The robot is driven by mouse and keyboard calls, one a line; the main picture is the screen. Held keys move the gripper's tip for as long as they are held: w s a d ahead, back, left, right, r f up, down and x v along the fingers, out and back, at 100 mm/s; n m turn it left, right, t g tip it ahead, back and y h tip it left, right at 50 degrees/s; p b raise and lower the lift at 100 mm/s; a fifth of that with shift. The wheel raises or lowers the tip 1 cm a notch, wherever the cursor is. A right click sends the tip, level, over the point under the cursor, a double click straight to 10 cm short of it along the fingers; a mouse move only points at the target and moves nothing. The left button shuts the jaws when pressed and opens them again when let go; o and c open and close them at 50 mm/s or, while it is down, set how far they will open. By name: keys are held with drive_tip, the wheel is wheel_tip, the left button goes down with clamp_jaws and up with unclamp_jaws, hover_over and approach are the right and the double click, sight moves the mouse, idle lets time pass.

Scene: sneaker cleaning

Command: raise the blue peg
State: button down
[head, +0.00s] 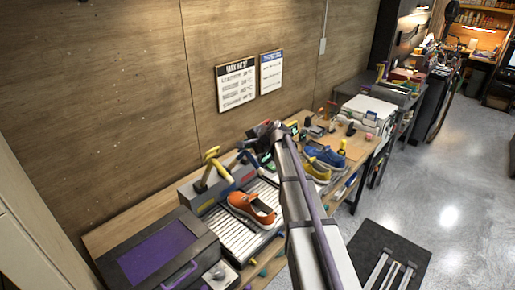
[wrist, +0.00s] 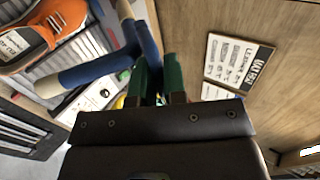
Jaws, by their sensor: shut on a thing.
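A blue peg (wrist: 92,71) with a bar-like blue handle shows in the wrist view, just beyond my fingers. My gripper (wrist: 157,66) has two green fingers, close together and shut on part of the blue peg; the exact contact is partly hidden. In the head view my gripper (head: 271,133) is small and mostly hidden behind my arm, above the back of the bench. A grey block (head: 205,198) with coloured patches stands there, and a yellow peg (head: 208,172) stands up from its left part. How far the blue peg sits in the block is unclear.
An orange sneaker (head: 252,208) lies on the ribbed white rack (head: 224,238) in front of the block. A blue sneaker (head: 324,157) stands farther right. A dark box with a purple panel (head: 155,252) is at the left. The wooden wall (wrist: 265,75) is close behind.

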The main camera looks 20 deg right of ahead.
drive_tip(key=shift+w+a+r+p, duration=0.3)
drive_tip(key=shift+w+r, duration=0.1)
drive_tip(key=shift+w, duration=0.25)
drive_tip(key=shift+w+a+r+p, duration=0.25)
drive_tip(key=shift+w+r, duration=0.2)
drive_tip(key=shift+w, duration=0.15)
drive_tip(key=shift+w+a+r+p, duration=0.3)
drive_tip(key=shift+w+r, duration=0.1)
drive_tip(key=shift+w, duration=0.25)
drive_tip(key=c, duration=1.4)
unclamp_jaws()
drive_tip(key=shift+a+r, duration=0.1)
drive_tip(key=shift+o, duration=0.9)
drive_tip(key=p+v, duration=0.3)
drive_tip(key=v, duration=0.2)
drive_tip(key=shift+a+r, duration=0.15)
drive_tip(key=s+d, duration=0.5)
drive_tip(key=s, duration=0.5)
drive_tip(key=shift+s+d+f, duration=0.25)
drive_tip(key=shift+s+d, duration=0.05)
drive_tip(key=shift+s, duration=0.1)
